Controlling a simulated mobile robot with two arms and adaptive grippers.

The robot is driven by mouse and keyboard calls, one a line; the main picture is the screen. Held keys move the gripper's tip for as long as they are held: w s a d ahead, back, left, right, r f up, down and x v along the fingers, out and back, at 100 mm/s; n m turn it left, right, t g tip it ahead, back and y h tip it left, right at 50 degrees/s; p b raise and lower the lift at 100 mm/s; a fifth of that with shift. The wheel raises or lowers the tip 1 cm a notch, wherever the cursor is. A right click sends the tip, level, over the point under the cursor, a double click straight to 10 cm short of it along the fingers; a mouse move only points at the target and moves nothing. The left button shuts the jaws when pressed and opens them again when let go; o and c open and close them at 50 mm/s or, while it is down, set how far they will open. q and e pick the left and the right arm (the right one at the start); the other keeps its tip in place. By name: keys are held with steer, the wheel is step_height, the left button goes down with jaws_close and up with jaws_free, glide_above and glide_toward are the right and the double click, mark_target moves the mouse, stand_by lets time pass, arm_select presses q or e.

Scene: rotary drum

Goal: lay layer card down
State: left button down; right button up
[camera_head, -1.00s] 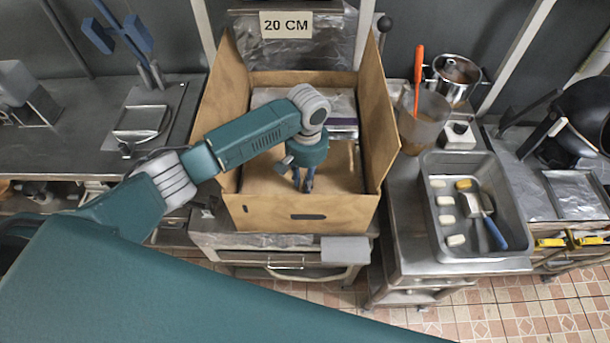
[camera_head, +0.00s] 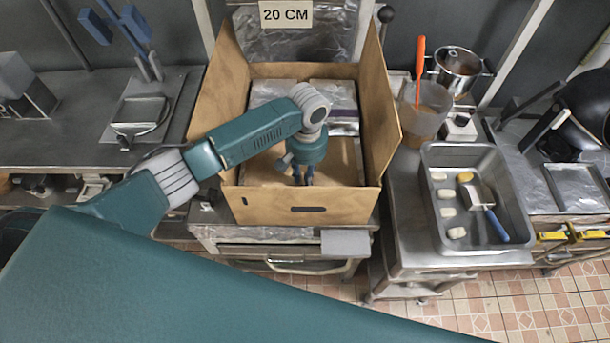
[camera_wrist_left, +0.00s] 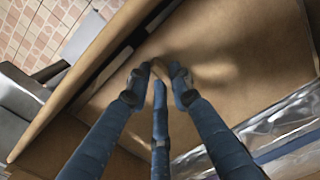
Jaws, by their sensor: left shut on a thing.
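The brown layer card (camera_head: 342,160) is inside the open cardboard box (camera_head: 270,205), over its front part. My left gripper (camera_head: 304,181) reaches down into the box from the left, its fingers pointing down at the card. In the left wrist view the gripper (camera_wrist_left: 158,72) is shut on a small tan piece of the layer card, whose flat brown face (camera_wrist_left: 215,65) spreads beyond the fingertips. I cannot tell whether the card touches what lies under it. My right gripper is not in view.
Silver foil-wrapped packs (camera_head: 330,92) lie in the back of the box. The box walls and raised flaps (camera_head: 378,100) stand close around my gripper. To the right are a metal tray (camera_head: 437,158) with pale pieces and a blue-handled tool, and a jug (camera_head: 424,122).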

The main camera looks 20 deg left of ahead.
arm_select(q)
steer(key=shift+f, duration=0.15)
steer(key=c, duration=1.4)
jaws_free()
steer(key=shift+o, duration=0.2)
step_height(320, 180, up, 12)
steer(key=shift+w, duration=0.15)
steer(key=shift+d, duration=0.1)
